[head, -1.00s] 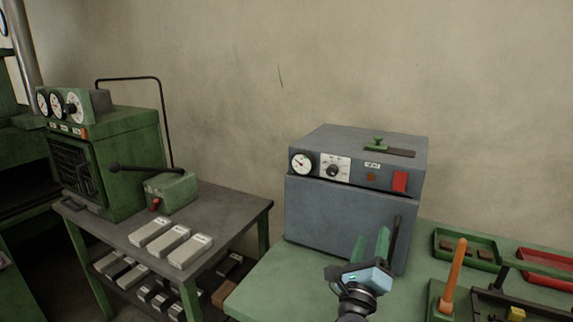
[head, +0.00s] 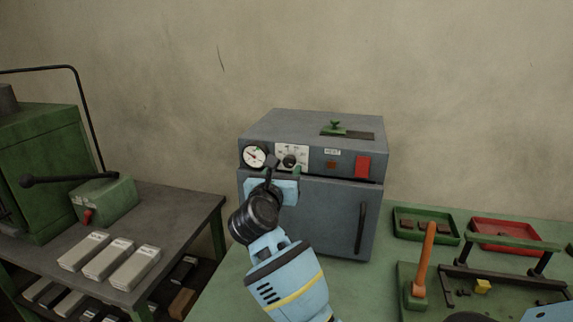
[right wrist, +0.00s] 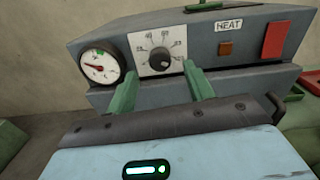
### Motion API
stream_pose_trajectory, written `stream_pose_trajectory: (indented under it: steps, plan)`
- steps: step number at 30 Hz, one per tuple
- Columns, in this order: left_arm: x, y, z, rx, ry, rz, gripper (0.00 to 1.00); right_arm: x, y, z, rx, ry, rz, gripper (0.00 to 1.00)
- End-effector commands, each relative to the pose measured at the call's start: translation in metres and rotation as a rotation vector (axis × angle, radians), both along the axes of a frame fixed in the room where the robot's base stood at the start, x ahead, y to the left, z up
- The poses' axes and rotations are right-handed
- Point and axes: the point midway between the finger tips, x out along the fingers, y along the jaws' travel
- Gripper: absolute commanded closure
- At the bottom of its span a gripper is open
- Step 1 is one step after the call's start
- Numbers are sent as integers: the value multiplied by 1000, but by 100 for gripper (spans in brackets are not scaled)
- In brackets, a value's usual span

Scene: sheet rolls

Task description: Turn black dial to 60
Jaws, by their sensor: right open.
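The black dial (head: 290,160) sits on a white scale plate on the front of a grey heater box (head: 310,215). In the right wrist view the black dial (right wrist: 160,58) shows clearly with numbers around it, too small to read surely. My right gripper (head: 284,169) is in front of the panel, with its green fingers open. In the right wrist view the fingers of the right gripper (right wrist: 160,88) stand apart, one to each side and below the dial, and hold nothing. Whether they touch the panel cannot be told. My left gripper is not in view.
A round gauge (right wrist: 100,66) is left of the dial; an orange lamp (right wrist: 226,49) and a red switch (right wrist: 274,41) are right of it. A dark handle (head: 361,228) stands out from the door. Green and red trays (head: 505,234) lie to the right.

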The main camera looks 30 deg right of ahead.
Motion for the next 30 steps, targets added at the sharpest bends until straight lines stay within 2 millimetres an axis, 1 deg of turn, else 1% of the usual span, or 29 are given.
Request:
stream_pose_trajectory:
  steps: [1,3,9,13,20,30]
  plan:
    - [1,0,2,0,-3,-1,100,5,-7,2,-4,0,-2,48]
    - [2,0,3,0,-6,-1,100,11,-15,2,-2,-1,-2,48]
    - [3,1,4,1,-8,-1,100,25,-29,1,-1,0,0,48]
    - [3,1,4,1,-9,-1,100,27,-32,0,-2,1,0,48]
    - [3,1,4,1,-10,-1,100,27,-32,0,-1,0,0,48]
    - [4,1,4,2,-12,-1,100,27,-32,0,-1,1,0,92]
